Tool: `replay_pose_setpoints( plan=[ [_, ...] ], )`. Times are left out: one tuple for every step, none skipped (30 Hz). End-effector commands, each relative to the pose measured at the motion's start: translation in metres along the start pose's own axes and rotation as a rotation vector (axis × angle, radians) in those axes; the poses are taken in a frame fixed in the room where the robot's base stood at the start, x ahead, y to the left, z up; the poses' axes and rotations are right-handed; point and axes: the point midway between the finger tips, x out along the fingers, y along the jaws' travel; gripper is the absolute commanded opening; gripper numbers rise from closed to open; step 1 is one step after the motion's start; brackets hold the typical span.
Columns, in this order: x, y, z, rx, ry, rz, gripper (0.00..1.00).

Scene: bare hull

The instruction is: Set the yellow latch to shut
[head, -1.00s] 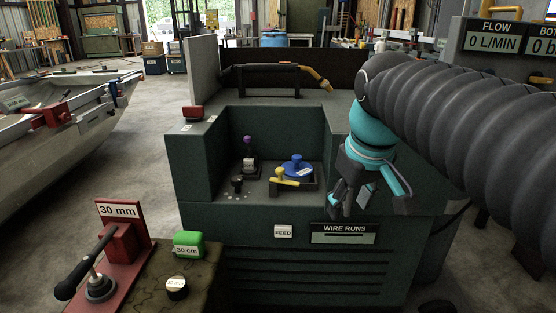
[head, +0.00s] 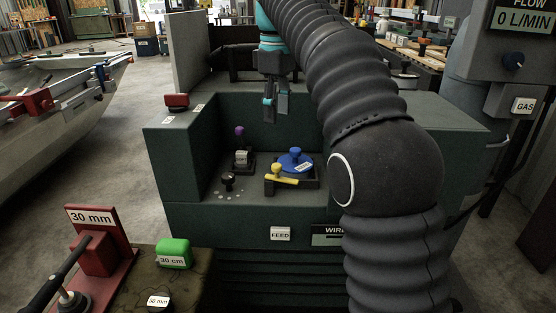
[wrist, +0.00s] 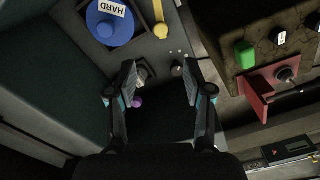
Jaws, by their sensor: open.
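The yellow latch (head: 282,175) is a short bar with a round knob, in the recess of the dark green machine, in front of a blue round dial (head: 296,160). In the wrist view the latch (wrist: 160,20) shows at the top edge, partly cut off, beside the blue dial (wrist: 108,20) with a label reading HARD. My gripper (head: 276,108) hangs above the back of the recess, fingers down, higher than the latch and apart from it. In the wrist view my gripper (wrist: 160,85) has its two fingers spread with nothing held between them.
A purple-topped lever (head: 240,132) and a black knob (head: 228,181) stand left of the latch. The recess has walls at left and back.

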Motion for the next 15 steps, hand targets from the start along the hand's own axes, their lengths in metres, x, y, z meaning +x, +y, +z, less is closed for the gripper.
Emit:
replay_pose_setpoints(
  plan=[
    [0.009,-0.001,0.0,-0.001,-0.001,-0.001,0.51],
    [0.013,-0.001,-0.001,-0.002,-0.002,-0.002,0.51],
    [0.02,-0.001,-0.001,-0.002,-0.001,-0.001,0.51],
    [0.025,-0.002,-0.001,-0.002,-0.002,-0.002,0.51],
    [0.031,-0.002,-0.001,-0.002,-0.002,-0.002,0.51],
    [0.038,-0.002,-0.001,-0.001,-0.002,-0.002,0.51],
    [0.044,-0.002,0.0,-0.001,-0.001,-0.002,0.51],
    [0.05,-0.002,0.0,-0.001,-0.001,-0.001,0.51],
    [0.057,-0.002,0.0,0.0,-0.001,-0.001,0.51],
    [0.063,-0.001,0.0,0.0,-0.002,-0.002,0.51],
    [0.068,-0.001,0.0,0.001,-0.001,-0.001,0.51],
    [0.076,-0.001,0.0,0.001,-0.002,-0.002,0.51],
    [0.081,-0.001,0.001,0.001,-0.001,-0.001,0.51],
    [0.086,-0.001,0.001,0.002,-0.001,-0.001,0.51],
    [0.093,-0.001,0.001,0.002,-0.001,-0.001,0.51]
  ],
)
